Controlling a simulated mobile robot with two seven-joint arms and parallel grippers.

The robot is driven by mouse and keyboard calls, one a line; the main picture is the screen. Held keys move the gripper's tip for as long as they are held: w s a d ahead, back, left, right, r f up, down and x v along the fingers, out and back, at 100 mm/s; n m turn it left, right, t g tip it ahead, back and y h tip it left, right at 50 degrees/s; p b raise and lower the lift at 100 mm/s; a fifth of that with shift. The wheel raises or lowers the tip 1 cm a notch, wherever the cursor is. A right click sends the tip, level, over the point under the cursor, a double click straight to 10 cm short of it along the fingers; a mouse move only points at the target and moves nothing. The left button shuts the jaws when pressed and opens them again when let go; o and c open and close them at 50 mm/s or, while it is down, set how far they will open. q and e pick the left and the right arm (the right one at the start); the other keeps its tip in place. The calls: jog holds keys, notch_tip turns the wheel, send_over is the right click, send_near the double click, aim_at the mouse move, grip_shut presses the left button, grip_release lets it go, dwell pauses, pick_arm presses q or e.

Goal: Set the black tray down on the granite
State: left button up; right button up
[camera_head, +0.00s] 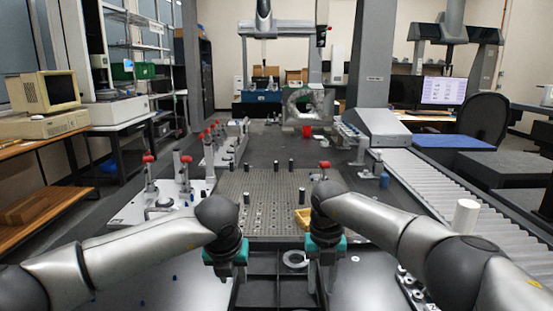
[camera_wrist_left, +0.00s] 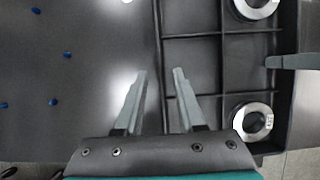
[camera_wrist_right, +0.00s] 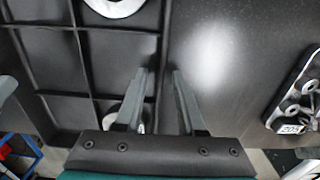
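The black tray (camera_head: 278,293) is divided into compartments and lies between my two grippers at the near end of the granite (camera_head: 175,280). Metal rings lie in it; one shows in the head view (camera_head: 295,259). In the left wrist view, the open fingers of my left gripper (camera_wrist_left: 159,75) stand either side of the tray's wall (camera_wrist_left: 159,40), with gaps showing. In the right wrist view, my right gripper (camera_wrist_right: 160,73) is likewise open around the opposite wall (camera_wrist_right: 165,35). Whether the tray's underside touches the granite is hidden.
A perforated plate (camera_head: 265,185) with dark pins lies beyond the tray. Fixtures with red knobs (camera_head: 149,160) stand at left. A roller conveyor (camera_head: 435,185) runs along the right. A holder with metal parts (camera_wrist_right: 300,95) lies right of the tray. Small blue pieces (camera_wrist_left: 68,55) lie at left.

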pick_arm(q)
jog(key=v, duration=0.8)
pick_arm(e)
notch_tip(320, 180, up, 12)
pick_arm(q)
jog(key=shift+s+r, duration=0.1)
jog(key=shift+r, duration=0.05)
